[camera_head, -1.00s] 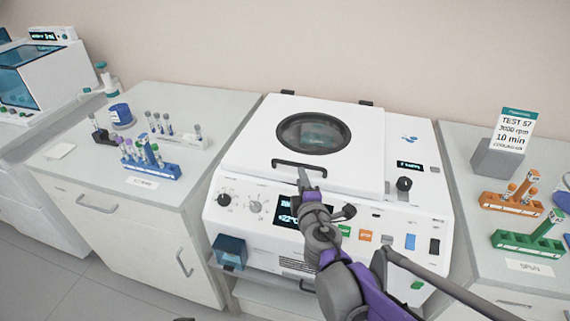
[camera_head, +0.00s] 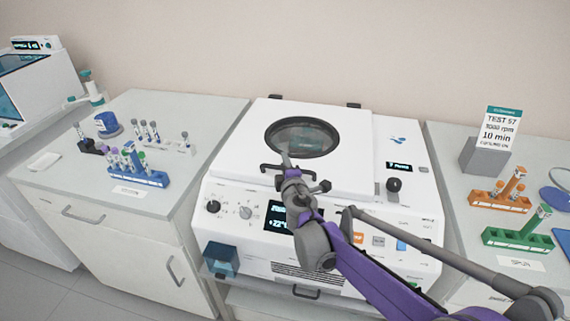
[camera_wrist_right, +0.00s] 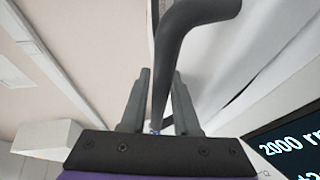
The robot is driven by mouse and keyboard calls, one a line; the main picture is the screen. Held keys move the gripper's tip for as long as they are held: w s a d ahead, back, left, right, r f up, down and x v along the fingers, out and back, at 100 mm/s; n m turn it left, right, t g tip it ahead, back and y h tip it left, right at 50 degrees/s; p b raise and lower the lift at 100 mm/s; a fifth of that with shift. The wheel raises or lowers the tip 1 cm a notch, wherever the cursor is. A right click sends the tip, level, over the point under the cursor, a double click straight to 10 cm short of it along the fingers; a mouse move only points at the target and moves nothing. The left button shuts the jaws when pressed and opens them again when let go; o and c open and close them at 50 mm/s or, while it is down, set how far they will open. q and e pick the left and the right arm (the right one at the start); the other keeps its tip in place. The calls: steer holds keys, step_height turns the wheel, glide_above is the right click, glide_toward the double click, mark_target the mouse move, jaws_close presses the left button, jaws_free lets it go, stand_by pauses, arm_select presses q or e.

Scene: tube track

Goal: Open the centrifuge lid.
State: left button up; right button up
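The white centrifuge (camera_head: 225,195) stands in the middle of the head view. Its lid (camera_head: 345,165) lies down over the top, with a round dark window (camera_head: 302,136). A dark handle (camera_head: 268,169) sits at the lid's front edge, and it also shows in the right wrist view (camera_wrist_right: 185,22). My right gripper (camera_head: 286,163) is at the handle, its tips reaching over the lid. In the wrist view the handle bar runs between the two close-set fingers (camera_wrist_right: 161,85), which appear shut on it. Part of the handle is hidden by the gripper. My left gripper is in neither view.
The left bench (camera_head: 75,175) carries a blue tube rack (camera_head: 152,178) and other tubes. The right bench (camera_head: 450,240) carries an orange rack (camera_head: 490,201), a green rack (camera_head: 505,238) and a sign (camera_head: 499,128). A blue box (camera_head: 221,259) is at the centrifuge's lower front left.

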jaws_close()
stand_by(1.3)
